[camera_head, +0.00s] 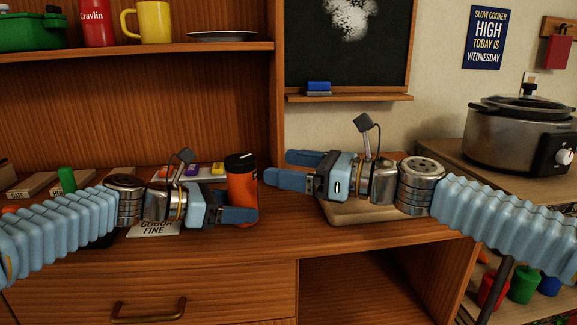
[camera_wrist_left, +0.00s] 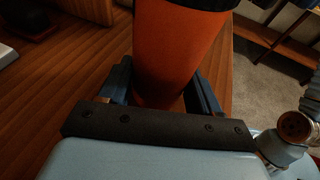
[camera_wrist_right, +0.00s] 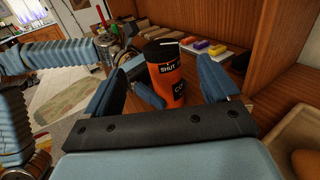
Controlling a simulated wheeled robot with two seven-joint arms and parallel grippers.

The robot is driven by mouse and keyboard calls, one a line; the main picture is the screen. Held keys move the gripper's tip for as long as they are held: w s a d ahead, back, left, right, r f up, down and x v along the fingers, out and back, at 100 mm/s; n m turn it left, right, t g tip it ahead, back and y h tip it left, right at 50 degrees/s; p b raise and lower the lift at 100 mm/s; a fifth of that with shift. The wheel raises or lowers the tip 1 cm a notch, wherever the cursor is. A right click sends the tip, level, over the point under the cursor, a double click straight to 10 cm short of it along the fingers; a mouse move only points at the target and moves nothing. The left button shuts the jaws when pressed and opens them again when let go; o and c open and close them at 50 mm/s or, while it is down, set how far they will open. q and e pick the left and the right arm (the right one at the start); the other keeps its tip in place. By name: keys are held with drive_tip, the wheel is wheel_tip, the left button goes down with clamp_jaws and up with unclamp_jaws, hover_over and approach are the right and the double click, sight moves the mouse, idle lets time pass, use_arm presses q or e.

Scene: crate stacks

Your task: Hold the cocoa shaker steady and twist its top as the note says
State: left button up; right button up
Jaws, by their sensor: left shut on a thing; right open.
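The cocoa shaker (camera_head: 241,186), orange with a black top, stands upright on the wooden counter. My left gripper (camera_head: 243,206) is shut on its lower body; the left wrist view shows the orange body (camera_wrist_left: 172,60) between the fingers. My right gripper (camera_head: 279,167) is open, just right of the shaker and apart from it.
Small coloured blocks (camera_head: 191,170) lie behind my left arm. A wooden board (camera_head: 365,211) lies beneath my right arm. A slow cooker (camera_head: 515,130) stands at the right. A shelf (camera_head: 140,51) with a yellow mug (camera_head: 154,22) is above. The counter front between the arms is clear.

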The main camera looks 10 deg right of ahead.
use_arm(q)
drive_tip(key=o, duration=0.9)
